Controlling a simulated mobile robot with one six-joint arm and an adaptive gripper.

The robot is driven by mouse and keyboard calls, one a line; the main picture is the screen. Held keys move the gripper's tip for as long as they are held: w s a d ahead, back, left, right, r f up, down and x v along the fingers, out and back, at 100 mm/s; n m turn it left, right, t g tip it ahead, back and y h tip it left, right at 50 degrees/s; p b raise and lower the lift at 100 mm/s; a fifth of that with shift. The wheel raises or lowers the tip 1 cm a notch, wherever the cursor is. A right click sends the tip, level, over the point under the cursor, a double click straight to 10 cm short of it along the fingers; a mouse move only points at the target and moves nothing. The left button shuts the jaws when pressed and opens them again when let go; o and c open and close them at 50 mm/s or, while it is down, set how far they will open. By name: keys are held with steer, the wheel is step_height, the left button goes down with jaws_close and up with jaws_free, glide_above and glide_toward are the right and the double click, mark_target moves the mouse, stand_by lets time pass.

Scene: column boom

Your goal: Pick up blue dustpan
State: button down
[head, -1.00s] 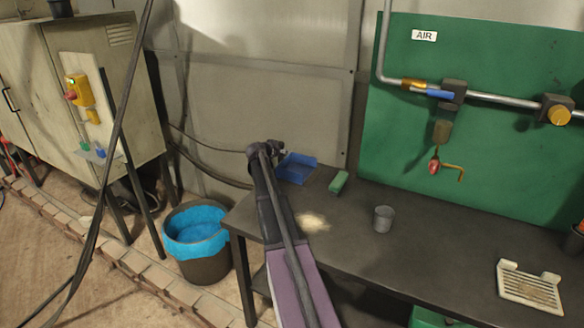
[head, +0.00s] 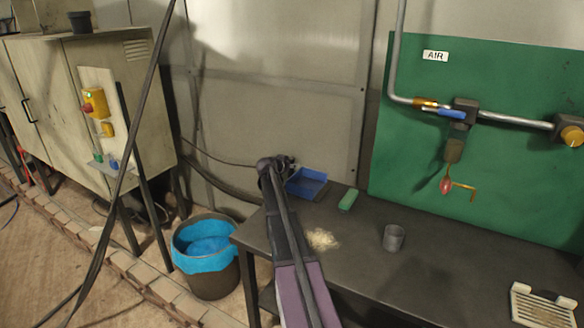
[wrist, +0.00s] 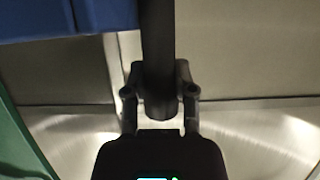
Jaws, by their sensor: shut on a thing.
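The blue dustpan (head: 308,186) is at the back left of the dark workbench, by the wall. My gripper (head: 284,162) is at its left side, at the far end of my arm. In the wrist view my gripper (wrist: 160,92) is shut on a dark bar between its fingers, which looks like the dustpan's handle. A blue part of the dustpan (wrist: 60,16) fills the top left there. Whether the dustpan touches the bench is hard to tell.
On the workbench (head: 440,270) are a green block (head: 348,199), a pale pile (head: 322,239), a grey cup (head: 393,238) and a slotted tray (head: 542,305). A blue-lined bin (head: 205,255) stands left. A green panel with an air pipe (head: 475,118) rises behind.

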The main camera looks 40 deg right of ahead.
steer(key=shift+r+p, duration=4.55)
steer(key=shift+r, duration=0.2)
steer(key=shift+s, duration=0.1)
